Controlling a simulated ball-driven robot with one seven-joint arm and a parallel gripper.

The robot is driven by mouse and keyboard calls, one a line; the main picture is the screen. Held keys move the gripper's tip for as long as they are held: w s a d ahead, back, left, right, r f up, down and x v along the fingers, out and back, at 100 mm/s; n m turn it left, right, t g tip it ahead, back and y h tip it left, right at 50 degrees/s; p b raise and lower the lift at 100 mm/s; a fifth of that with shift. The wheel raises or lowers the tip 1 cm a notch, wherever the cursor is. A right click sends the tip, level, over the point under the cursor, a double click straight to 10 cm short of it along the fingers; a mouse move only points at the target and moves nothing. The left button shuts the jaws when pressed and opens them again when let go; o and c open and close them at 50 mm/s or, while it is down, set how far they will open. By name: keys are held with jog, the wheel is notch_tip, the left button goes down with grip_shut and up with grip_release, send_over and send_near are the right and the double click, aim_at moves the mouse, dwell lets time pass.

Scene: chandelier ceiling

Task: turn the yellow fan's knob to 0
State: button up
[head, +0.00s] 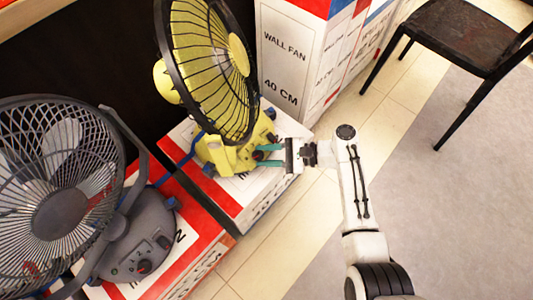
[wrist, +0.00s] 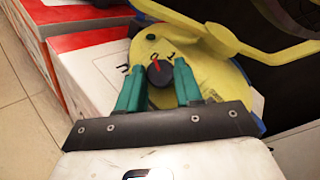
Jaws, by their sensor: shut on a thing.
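The yellow fan (head: 205,60) stands on a box in the head view, with its yellow base (head: 222,158) in front of my gripper (head: 257,156). The wrist view shows the yellow base (wrist: 205,55) close up. Its dark knob (wrist: 158,75) with a red pointer sits between the teal fingertips of my gripper (wrist: 157,70). The gripper is shut on the knob. The pointer aims up the picture, tilted slightly left. Small dark marks surround the knob, too small to read with certainty. In the head view the fingers partly hide the knob.
A grey fan (head: 60,190) stands on a red and white box (head: 205,240) at the left. Tall wall-fan boxes (head: 290,60) stand behind the yellow fan. A dark chair (head: 460,35) is at the upper right. The floor right of my arm is clear.

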jog(key=o, duration=1)
jog(key=shift+o, duration=0.2)
jog(key=d+r+p, duration=0.2)
jog(key=d, duration=0.8)
jog(key=shift+d+p, duration=0.3)
jog(key=shift+p, duration=0.1)
